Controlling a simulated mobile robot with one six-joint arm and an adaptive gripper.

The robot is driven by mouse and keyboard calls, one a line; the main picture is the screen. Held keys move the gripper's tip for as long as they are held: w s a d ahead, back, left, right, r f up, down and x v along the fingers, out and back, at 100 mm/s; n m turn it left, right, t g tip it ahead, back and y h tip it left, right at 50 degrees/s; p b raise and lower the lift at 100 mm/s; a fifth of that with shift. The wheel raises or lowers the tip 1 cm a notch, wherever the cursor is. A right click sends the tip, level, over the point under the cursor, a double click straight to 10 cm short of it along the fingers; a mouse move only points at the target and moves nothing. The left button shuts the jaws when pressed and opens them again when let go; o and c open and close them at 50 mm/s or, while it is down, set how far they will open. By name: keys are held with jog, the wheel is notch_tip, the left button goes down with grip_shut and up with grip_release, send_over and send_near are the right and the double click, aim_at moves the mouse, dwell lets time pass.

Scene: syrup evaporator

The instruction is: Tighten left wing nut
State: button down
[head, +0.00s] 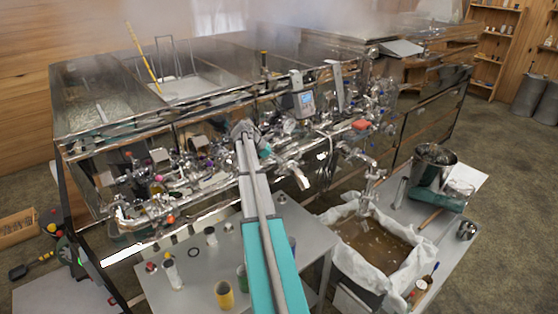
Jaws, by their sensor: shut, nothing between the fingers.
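My gripper (244,127) is at the far end of my arm, against the crowded front of the steel evaporator (200,103). It is small in the head view and partly hidden by my own arm. It is shut with nothing held. The left wing nut cannot be made out among the shiny valves, pipes and fittings around it. I cannot tell whether the gripper touches any fitting.
A grey table (190,260) below holds a yellow cup (224,294), a green cup (242,277) and a small bottle (172,272). A cloth-lined tub (372,246) of brown liquid stands at right. A digital gauge (305,101) rises right of the gripper. Steam hangs above.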

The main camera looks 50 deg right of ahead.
jog(key=shift+s+d, duration=0.15)
jog(key=shift+d, duration=0.1)
jog(key=shift+s+d, duration=0.2)
jog(key=shift+d, duration=0.05)
jog(key=shift+s+d, duration=0.15)
dwell(0.4)
jog(key=shift+s, duration=0.1)
dwell(0.3)
jog(key=shift+s+a, duration=0.45)
jog(key=shift+a, duration=0.05)
dwell(0.5)
